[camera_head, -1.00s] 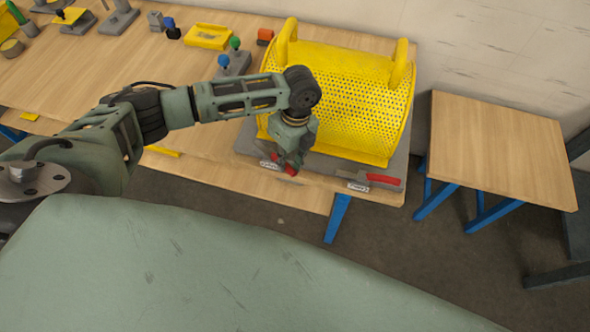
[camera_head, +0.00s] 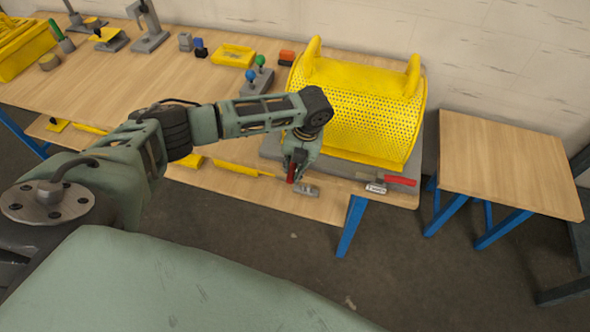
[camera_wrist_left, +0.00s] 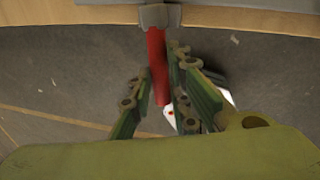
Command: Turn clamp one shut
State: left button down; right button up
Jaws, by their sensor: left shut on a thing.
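The clamp held by my left gripper (camera_head: 297,162) has a red handle (camera_head: 291,173) and a grey metal part (camera_head: 309,191) at the front edge of the guard's base. In the left wrist view, the red handle (camera_wrist_left: 157,68) runs from a grey bracket (camera_wrist_left: 160,16) down between my left fingers (camera_wrist_left: 158,92), which are shut on it. The fingers partly hide the clamp in the head view. A second clamp with a red handle (camera_head: 400,181) lies to the right by a white label (camera_head: 376,188). My right gripper is out of view.
A yellow perforated guard (camera_head: 365,105) stands on the grey base just behind the clamps. A block with green and blue knobs (camera_head: 256,82) and a yellow tray (camera_head: 233,56) are further left. A small side table (camera_head: 505,160) stands right.

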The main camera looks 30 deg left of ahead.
pick_arm(q)
jog(key=shift+s+a+m, duration=0.2)
jog(key=shift+a+m, duration=0.15)
jog(key=shift+m, duration=0.15)
jog(key=shift+a+m+p, duration=0.15)
jog(key=shift+m+p, duration=0.15)
jog(key=shift+p, duration=0.05)
jog(key=c, duration=1.6)
grip_release()
jog(key=shift+c, duration=0.2)
notch_tip(320, 180, up, 12)
jog(key=d, duration=0.2)
jog(key=shift+w+d, duration=0.15)
jog(key=shift+w, duration=0.1)
